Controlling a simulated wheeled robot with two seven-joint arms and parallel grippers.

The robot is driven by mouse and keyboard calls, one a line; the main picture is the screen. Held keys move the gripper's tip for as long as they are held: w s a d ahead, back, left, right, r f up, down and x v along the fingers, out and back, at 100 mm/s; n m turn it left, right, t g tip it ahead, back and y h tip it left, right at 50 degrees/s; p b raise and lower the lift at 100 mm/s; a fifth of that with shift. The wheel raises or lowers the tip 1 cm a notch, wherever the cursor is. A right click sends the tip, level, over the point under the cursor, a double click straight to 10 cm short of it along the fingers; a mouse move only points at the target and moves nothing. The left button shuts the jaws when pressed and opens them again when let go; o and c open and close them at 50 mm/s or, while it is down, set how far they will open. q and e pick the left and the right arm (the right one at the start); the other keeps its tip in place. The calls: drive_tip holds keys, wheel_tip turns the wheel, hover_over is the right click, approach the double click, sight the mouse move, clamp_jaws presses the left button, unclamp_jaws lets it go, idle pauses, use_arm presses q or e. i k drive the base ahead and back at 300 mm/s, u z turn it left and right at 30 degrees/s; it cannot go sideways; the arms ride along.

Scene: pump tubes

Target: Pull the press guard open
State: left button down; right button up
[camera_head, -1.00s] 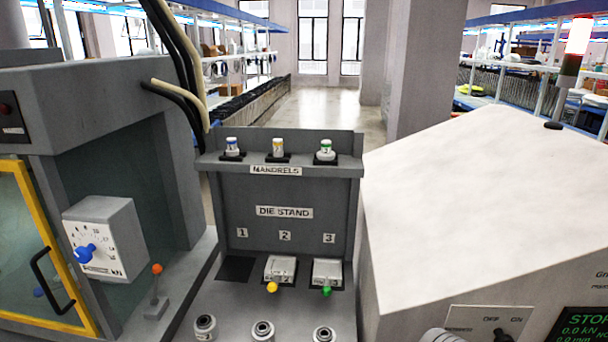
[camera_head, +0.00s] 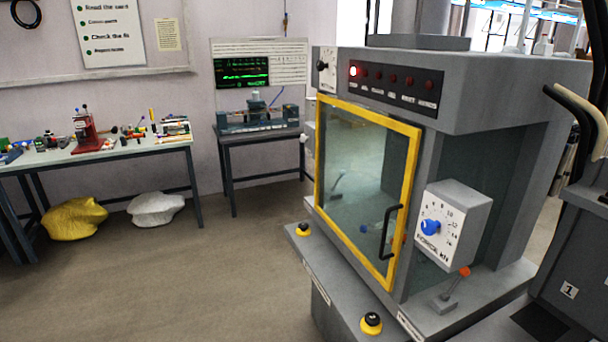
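The press guard (camera_head: 362,185) is a clear panel in a yellow frame on the front of the grey press (camera_head: 490,95). It looks shut, flush with the press front. Its black bar handle (camera_head: 390,232) is upright near the frame's right side. Through the panel I see a lever and a blue part, only dimly. Neither of my grippers shows in the head view.
A force dial box (camera_head: 452,225) and an orange-knobbed lever (camera_head: 455,284) are right of the guard. Yellow-ringed buttons (camera_head: 371,323) sit on the base's front edge. A cluttered bench (camera_head: 95,150) stands left; the floor (camera_head: 200,270) before it is open.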

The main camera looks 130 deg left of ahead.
sight(415, 134)
drive_tip(key=u, duration=4.55)
drive_tip(key=k, duration=0.65)
drive_tip(key=u, duration=0.9)
drive_tip(key=i, duration=0.75)
drive_tip(key=z, duration=0.55)
drive_tip(key=i, duration=0.55)
drive_tip(key=z, duration=0.65)
